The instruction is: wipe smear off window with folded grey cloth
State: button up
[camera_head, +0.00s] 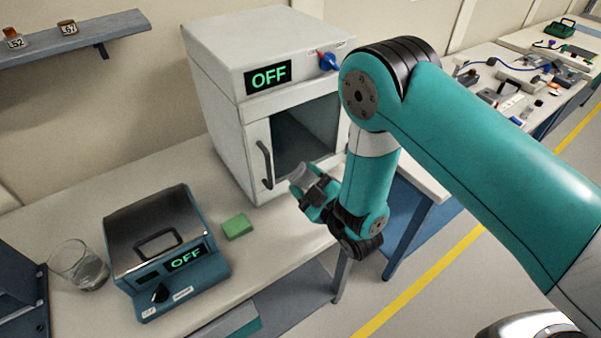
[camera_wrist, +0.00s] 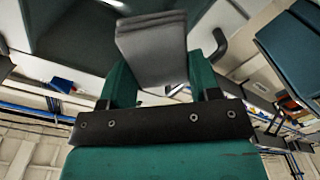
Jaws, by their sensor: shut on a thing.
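The white cabinet (camera_head: 225,110) on the bench has a door with a dark window (camera_head: 300,135) and a grey handle (camera_head: 264,165) at its left. I cannot make out a smear; my arm hides part of the door's right side. My gripper (camera_head: 308,188) is in front of the lower part of the door. It is shut on the folded grey cloth (camera_head: 300,175). In the wrist view the cloth (camera_wrist: 153,50) stands between the two green fingers, its folded layers at the far end. A dark panel, probably the window (camera_wrist: 85,35), lies beyond it. I cannot tell whether they touch.
A blue-grey device (camera_head: 180,285) with a lid and an "OFF" display stands on the bench (camera_head: 150,190) at left. A glass beaker (camera_head: 80,265) is beside it. A green block (camera_head: 237,226) lies between device and cabinet. A shelf (camera_head: 85,38) holds small jars.

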jog(key=shift+s+d, duration=0.1)
jog(key=shift+s, duration=0.05)
jog(key=shift+v, duration=1.45)
